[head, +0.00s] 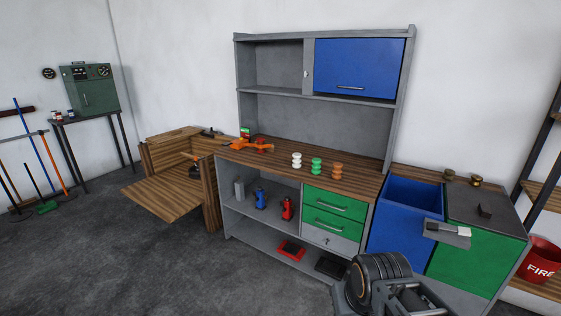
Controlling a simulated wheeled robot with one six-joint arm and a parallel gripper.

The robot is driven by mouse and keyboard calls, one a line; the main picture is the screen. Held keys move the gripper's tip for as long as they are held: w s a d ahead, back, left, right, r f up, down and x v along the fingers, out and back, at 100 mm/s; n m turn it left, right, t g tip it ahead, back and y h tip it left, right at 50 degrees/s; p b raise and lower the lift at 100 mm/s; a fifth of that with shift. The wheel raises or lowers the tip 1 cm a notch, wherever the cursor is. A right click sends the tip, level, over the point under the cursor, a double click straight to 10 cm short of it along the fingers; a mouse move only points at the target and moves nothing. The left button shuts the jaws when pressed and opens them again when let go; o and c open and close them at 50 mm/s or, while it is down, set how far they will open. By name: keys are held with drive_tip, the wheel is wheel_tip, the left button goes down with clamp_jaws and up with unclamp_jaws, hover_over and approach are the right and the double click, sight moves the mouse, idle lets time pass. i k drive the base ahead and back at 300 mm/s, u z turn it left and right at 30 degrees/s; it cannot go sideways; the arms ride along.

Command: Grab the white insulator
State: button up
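The white insulator (297,160) stands upright on the wooden worktop (265,160) of the grey workbench. It is a small ribbed piece, the leftmost of a row of three. A dark, ribbed part of my arm shows at the bottom right, well in front of the bench.
An orange tool (256,145) lies left of the insulators. A blue cabinet door (355,68) is above the worktop. The floor in front is clear.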

sight(297, 160)
drive_tip(key=u, duration=0.75)
drive_tip(key=i, duration=1.1)
drive_tip(key=u, duration=0.75)
drive_tip(key=i, duration=1.4)
drive_tip(key=z, duration=0.85)
drive_tip(key=i, duration=0.9)
drive_tip(key=z, duration=1.25)
drive_tip(key=i, duration=0.4)
drive_tip(key=z, duration=0.3)
